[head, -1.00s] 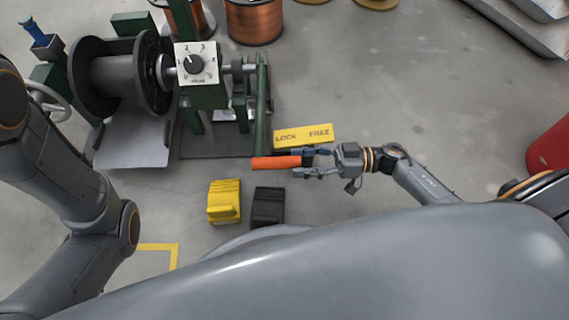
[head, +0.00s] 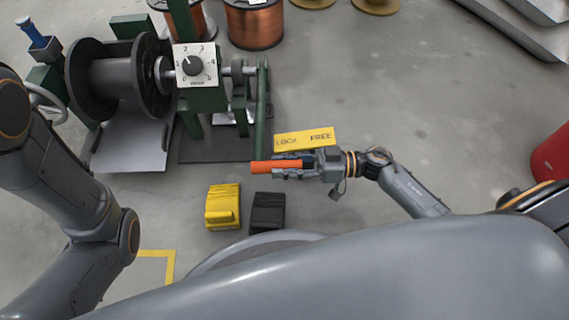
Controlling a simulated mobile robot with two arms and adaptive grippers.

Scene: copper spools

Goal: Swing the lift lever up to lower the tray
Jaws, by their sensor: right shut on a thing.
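The orange lever grip (head: 261,167) lies roughly level at the foot of the green stand, in front of the yellow LOCK / FREE plate (head: 305,139). My right gripper (head: 284,167) comes in from the right and is shut on the orange grip, with its left end sticking out past the fingers. The grey tray (head: 130,148) slopes below the dark spool (head: 118,80) at the left; whether it touches the spool cannot be told. My left arm shows at the left, but its gripper is out of view.
A white dial (head: 194,65) numbered 0 to 5 sits on the green stand. A yellow block (head: 222,206) and a black block (head: 268,211) lie on the floor near me. Copper spools (head: 254,22) stand behind. A red drum (head: 552,155) is at right. The floor between is clear.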

